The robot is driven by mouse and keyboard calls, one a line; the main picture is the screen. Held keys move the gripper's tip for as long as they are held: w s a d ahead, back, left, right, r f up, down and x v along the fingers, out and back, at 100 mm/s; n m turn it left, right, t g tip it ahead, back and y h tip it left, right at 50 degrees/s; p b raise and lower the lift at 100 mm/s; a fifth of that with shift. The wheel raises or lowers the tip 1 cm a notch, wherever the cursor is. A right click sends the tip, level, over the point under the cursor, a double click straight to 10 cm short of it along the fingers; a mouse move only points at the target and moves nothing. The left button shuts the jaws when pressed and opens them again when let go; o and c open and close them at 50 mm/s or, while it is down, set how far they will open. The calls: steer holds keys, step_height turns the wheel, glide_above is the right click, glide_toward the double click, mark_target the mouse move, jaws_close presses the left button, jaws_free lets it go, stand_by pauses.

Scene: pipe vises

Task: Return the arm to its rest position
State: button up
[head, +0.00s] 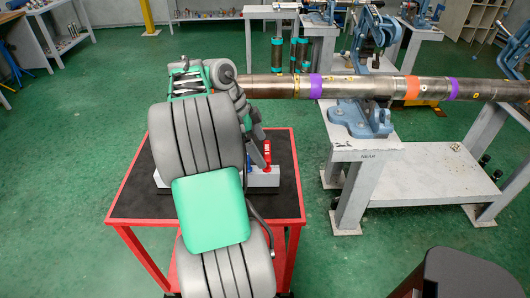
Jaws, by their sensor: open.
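My arm rises from the bottom centre of the head view, with grey ribbed links and green covers, and bends over the red cart. My gripper (260,155) is at the arm's far end, pointing down over the cart's right side. It is open, partly hidden behind the arm and small in the picture. A red-tipped tool (267,156) stands upright beside the fingers in a light grey holder (262,180). I cannot tell whether the fingers touch it.
The red cart (290,216) with its black top is below my arm. A long steel pipe (340,86) with purple and orange bands runs right from behind the arm, held in a blue vise (360,118) on a grey stand (345,150). Green floor (95,120) is free at left.

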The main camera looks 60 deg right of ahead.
steer(key=shift+v, duration=1.2)
steer(key=w+a+r+n+t+h+p, duration=0.1)
steer(key=w+a+n+t, duration=0.1)
steer(key=w+a+n, duration=0.5)
steer(key=w+a+r+n+t+h, duration=0.1)
steer(key=w+a+n+t, duration=0.1)
steer(key=w+a+n, duration=0.5)
steer(key=s+a+f+n+t+y, duration=0.1)
steer(key=s+a+f+n+y, duration=0.1)
steer(key=a+n, duration=0.6)
steer(key=s+a+f+n+t+y, duration=0.2)
steer(key=a+n, duration=0.6)
steer(key=a, duration=1.2)
steer(key=shift+f+n, duration=0.4)
steer(key=shift+f, duration=0.2)
